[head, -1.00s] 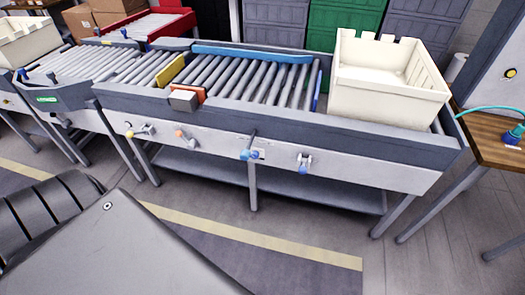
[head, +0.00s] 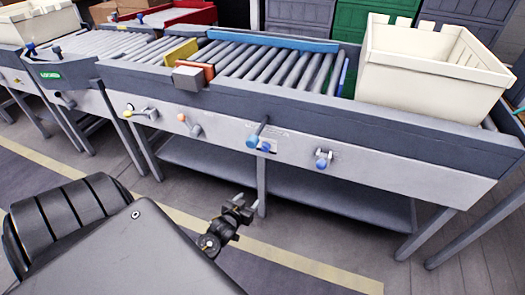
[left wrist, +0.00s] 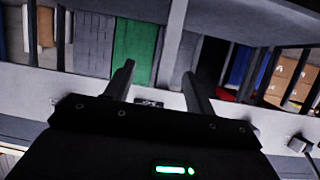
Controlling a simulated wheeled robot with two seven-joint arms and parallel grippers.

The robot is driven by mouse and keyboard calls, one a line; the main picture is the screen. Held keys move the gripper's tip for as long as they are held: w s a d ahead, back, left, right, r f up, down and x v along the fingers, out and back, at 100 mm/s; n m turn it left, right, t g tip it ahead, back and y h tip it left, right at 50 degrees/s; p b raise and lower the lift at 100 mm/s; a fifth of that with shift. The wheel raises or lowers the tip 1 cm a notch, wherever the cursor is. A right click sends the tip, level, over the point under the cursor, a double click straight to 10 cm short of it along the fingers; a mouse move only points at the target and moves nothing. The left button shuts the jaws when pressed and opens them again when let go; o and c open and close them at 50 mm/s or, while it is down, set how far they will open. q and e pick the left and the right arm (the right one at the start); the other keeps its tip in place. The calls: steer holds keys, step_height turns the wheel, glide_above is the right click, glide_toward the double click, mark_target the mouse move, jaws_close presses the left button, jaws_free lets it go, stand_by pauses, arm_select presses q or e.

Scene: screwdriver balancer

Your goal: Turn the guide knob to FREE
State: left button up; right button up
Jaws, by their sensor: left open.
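The front panel (head: 370,165) of the roller conveyor carries a small blue-tipped knob (head: 323,160) on a light mount at its right. Left of it is a longer blue-ended lever (head: 256,136), with a small blue button (head: 265,147) beside it. No legible mark shows which is the guide knob or its setting. My left gripper (head: 240,203) is below and in front of the panel, apart from all controls. In the left wrist view its two fingers (left wrist: 158,85) are spread with nothing between them. My right gripper is not in view.
An orange-tipped lever (head: 189,125) and a yellow-tipped lever (head: 140,113) sit further left on the panel. A cream crate (head: 430,80) stands on the conveyor's right end. A conveyor leg (head: 261,185) and lower shelf (head: 330,205) lie behind my gripper. The floor in front is clear.

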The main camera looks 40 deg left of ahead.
arm_select(q)
steer(key=w+a+r+n+t+b, duration=0.1)
steer(key=w+r+t+b, duration=0.2)
steer(key=r, duration=0.4)
steer(key=n+t+y+b, duration=0.1)
glide_toward(264, 150)
steer(key=b+x, duration=0.2)
steer(key=x, duration=0.5)
steer(key=shift+w+a, duration=0.1)
steer(key=shift+w, duration=0.2)
steer(key=shift+w+a, duration=0.1)
steer(key=shift+w, duration=0.35)
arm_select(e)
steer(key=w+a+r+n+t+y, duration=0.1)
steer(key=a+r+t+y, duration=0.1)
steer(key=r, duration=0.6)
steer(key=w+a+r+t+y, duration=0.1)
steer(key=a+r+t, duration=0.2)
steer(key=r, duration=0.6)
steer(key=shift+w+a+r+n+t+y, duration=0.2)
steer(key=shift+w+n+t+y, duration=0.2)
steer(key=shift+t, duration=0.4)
arm_select(q)
steer(key=c, duration=1)
